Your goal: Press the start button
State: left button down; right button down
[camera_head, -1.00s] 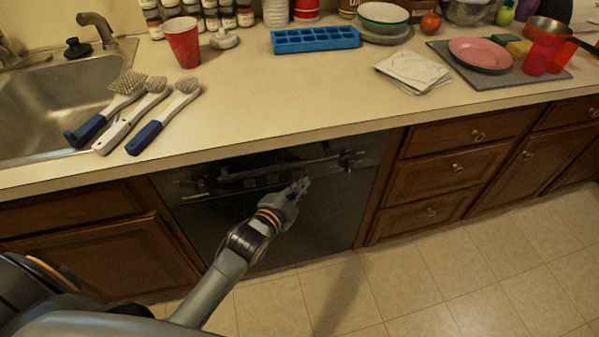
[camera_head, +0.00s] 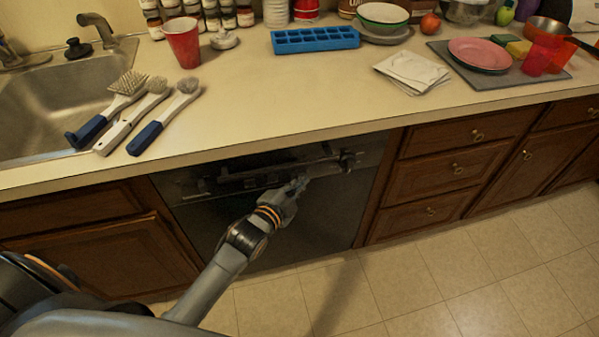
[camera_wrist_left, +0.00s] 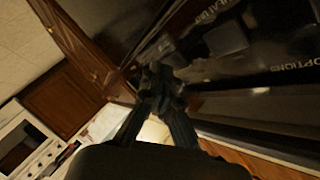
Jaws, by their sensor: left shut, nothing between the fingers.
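The dishwasher (camera_head: 225,215) is built in under the counter, with a dark glossy front and a control strip (camera_head: 328,165) along its top. In the left wrist view the dark panel (camera_wrist_left: 255,75) fills the upper right, with dark square buttons (camera_wrist_left: 228,38) and partly readable white lettering such as "OPTION". I cannot tell which button is start. My left gripper (camera_head: 300,184) is shut and empty, in front of the upper part of the dishwasher. Its fingertips (camera_wrist_left: 160,80) are close to the panel; I cannot tell whether they touch it. My right gripper is not in view.
The counter edge (camera_head: 260,145) overhangs just above the dishwasher. Wooden drawers (camera_head: 445,175) stand to its right and a cabinet (camera_head: 100,255) to its left. Several brushes (camera_head: 150,125), a red cup (camera_head: 182,42) and a blue ice tray (camera_head: 315,40) lie on the counter. The tiled floor (camera_head: 440,285) is clear.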

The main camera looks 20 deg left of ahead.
pick_arm(q)
jog(key=shift+w+a, duration=0.3)
jog(key=shift+w, duration=0.05)
dwell(0.7)
jog(key=shift+s+d+p, duration=0.5)
jog(key=shift+s, duration=0.25)
jog(key=s+d+p, duration=0.1)
jog(key=s, duration=0.1)
jog(key=s+d, duration=0.1)
jog(key=s, duration=0.1)
jog(key=shift+d+p, duration=0.4)
dwell(0.7)
